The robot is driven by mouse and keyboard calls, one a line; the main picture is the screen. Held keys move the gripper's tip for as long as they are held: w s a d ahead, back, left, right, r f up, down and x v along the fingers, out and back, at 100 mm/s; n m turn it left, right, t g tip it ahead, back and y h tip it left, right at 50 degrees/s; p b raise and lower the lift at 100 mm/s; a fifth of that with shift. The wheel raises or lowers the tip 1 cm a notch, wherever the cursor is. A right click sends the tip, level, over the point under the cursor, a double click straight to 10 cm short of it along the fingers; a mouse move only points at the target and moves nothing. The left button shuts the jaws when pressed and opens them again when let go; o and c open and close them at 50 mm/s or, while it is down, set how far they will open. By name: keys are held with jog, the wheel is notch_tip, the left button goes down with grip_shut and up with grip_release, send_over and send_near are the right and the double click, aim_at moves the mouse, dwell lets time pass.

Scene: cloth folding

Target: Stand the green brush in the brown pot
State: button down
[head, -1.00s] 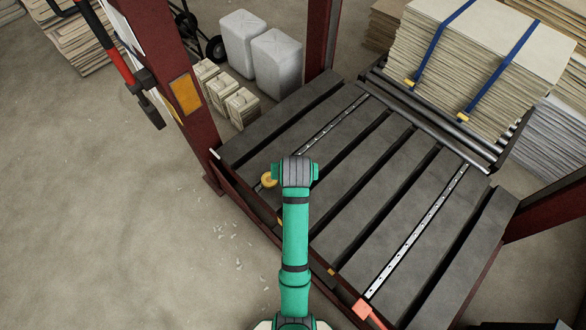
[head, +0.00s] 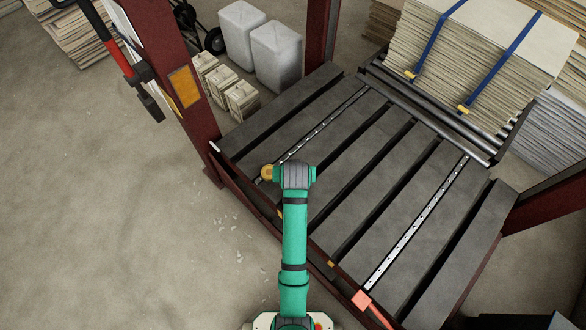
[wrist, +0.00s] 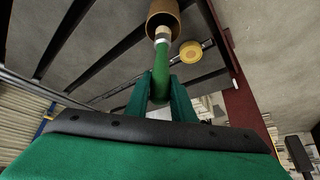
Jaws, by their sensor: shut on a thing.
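My gripper (wrist: 163,96) is shut on the green brush (wrist: 161,72), seen in the wrist view. The brush has a green handle and a pale band near its far end, and it points away from the fingers. The brown pot (wrist: 163,8) is at the top edge of the wrist view, partly cut off. The brush's far end overlaps the pot's rim in the picture; I cannot tell whether it is inside. In the head view my green arm reaches over the slatted platform's near edge and hides gripper, brush and pot.
A round yellow thing (wrist: 188,52) lies on the dark slatted platform (head: 390,215), close beside the pot; it also shows in the head view (head: 267,172). A dark red post (head: 185,90) stands to the left. Strapped sheet stacks (head: 480,60) are at the back right.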

jog(key=shift+f, duration=3.1)
jog(key=c, duration=1.4)
grip_release()
jog(key=shift+c, duration=0.2)
jog(key=v, duration=1)
jog(key=shift+s+r, duration=0.2)
jog(key=shift+r, duration=0.2)
jog(key=shift+f, duration=0.1)
